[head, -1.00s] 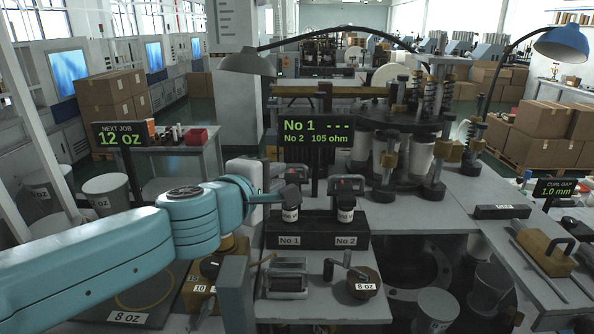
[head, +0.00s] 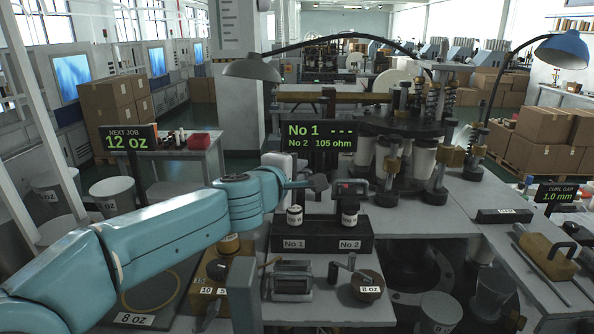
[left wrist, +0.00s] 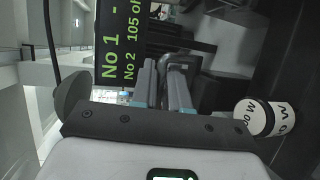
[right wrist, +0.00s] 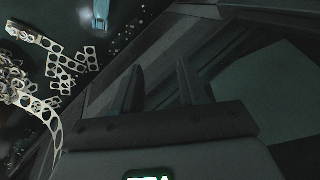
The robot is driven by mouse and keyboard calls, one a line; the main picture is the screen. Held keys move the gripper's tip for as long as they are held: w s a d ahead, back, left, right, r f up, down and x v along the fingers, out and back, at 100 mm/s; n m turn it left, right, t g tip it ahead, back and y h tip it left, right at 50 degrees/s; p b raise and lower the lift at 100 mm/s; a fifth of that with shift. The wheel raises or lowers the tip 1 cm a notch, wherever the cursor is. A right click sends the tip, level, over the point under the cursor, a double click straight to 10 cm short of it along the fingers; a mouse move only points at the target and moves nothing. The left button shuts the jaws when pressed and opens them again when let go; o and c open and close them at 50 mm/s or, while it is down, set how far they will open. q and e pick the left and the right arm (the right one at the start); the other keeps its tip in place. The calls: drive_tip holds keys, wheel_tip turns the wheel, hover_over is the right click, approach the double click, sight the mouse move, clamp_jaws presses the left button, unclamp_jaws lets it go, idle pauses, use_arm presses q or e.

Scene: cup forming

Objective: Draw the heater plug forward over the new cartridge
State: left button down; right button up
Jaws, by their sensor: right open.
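A white cartridge with a dark top (head: 294,216) stands upright in the No 1 seat of the black block (head: 322,233). A similar cartridge (head: 349,212) stands in the No 2 seat, with a dark plug (head: 352,190) over it. A cartridge end also shows at right in the left wrist view (left wrist: 252,118). My left gripper (head: 312,183) is above and behind the No 1 cartridge, apart from it. Its fingers (left wrist: 163,90) are close together near a dark part; whether they grip it is unclear. The No 1 plug cannot be made out clearly. My right gripper (right wrist: 158,85) is open and empty.
The readout (head: 312,136) behind shows No 1 dashes and No 2 105 ohm. A small roller device (head: 293,281) and a crank disc (head: 367,287) lie in front of the block. A turret machine (head: 420,140) stands at back right.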

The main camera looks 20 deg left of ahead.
use_arm(q)
drive_tip(key=shift+s+d+b, duration=0.2)
drive_tip(key=shift+s, duration=0.55)
drive_tip(key=shift+s+d+b, duration=0.15)
drive_tip(key=shift+s+d, duration=0.05)
drive_tip(key=shift+s, duration=0.5)
drive_tip(key=shift+s+d+b, duration=0.2)
drive_tip(key=shift+s, duration=0.55)
drive_tip(key=shift+w, duration=0.15)
drive_tip(key=c, duration=1.5)
unclamp_jaws()
drive_tip(key=shift+a, duration=0.1)
drive_tip(key=shift+s, duration=0.2)
drive_tip(key=p+v, duration=0.3)
drive_tip(key=v, duration=1.3)
drive_tip(key=shift+s, duration=0.1)
drive_tip(key=shift+f, duration=0.1)
